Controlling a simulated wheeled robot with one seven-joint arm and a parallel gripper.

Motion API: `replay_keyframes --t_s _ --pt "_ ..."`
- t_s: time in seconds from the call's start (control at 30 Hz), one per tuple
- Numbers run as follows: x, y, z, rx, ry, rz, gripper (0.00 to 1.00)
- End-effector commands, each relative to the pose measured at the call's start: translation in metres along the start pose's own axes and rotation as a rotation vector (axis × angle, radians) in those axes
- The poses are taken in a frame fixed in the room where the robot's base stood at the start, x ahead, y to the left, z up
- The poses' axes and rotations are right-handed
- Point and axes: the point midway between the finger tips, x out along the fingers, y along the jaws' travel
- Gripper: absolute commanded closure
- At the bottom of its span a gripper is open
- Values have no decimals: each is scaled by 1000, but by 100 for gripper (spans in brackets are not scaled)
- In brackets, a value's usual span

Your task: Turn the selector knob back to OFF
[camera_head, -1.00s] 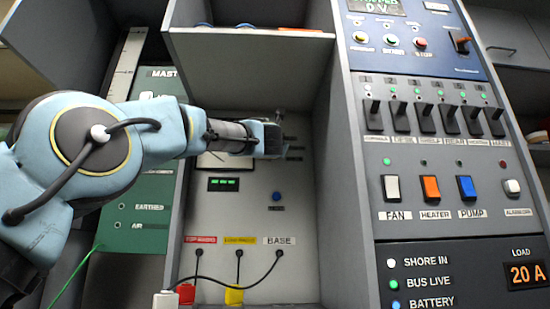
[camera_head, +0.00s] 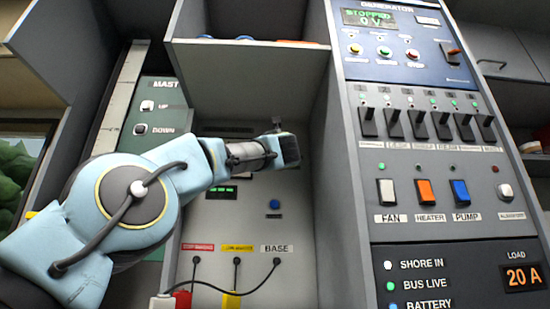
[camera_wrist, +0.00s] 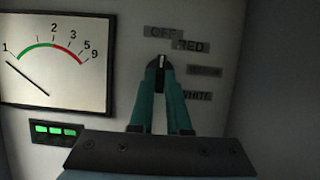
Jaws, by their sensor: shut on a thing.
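The selector knob (camera_wrist: 153,63) is a dark round knob with a pale pointer line, on the grey back wall of a recess. In the wrist view the teal fingers of my gripper (camera_wrist: 161,65) are closed on it. The pointer stands nearly upright, towards the OFF label (camera_wrist: 163,32). The RED label (camera_wrist: 192,46), a label too dim to read and the WHITE label (camera_wrist: 198,95) run down its right side. The fingers cover part of the knob. In the head view my gripper (camera_head: 285,150) is inside the recess and hides the knob.
A dial meter (camera_wrist: 55,58) and a green-lit display (camera_wrist: 56,131) are left of the knob. Recess side walls stand close on both sides, with a shelf (camera_head: 250,42) above. Cables plug in below the BASE label (camera_head: 277,248). A switch panel (camera_head: 440,150) is at the right.

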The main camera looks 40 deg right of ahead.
Motion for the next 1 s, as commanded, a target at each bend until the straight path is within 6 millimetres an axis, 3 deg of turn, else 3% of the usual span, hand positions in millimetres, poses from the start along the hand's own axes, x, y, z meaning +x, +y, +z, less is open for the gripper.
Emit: replay_keyframes --t_s 0.2,0.23,0.5,0.8,1.0 --pt "0 0 0 -1 1 0 100" --pt "0 0 0 -1 1 0 84" --pt "0 0 0 0 0 0 55" --pt "-4 0 -1 1 0 -1 55" --pt "-33 0 -3 2 -3 -1 55"
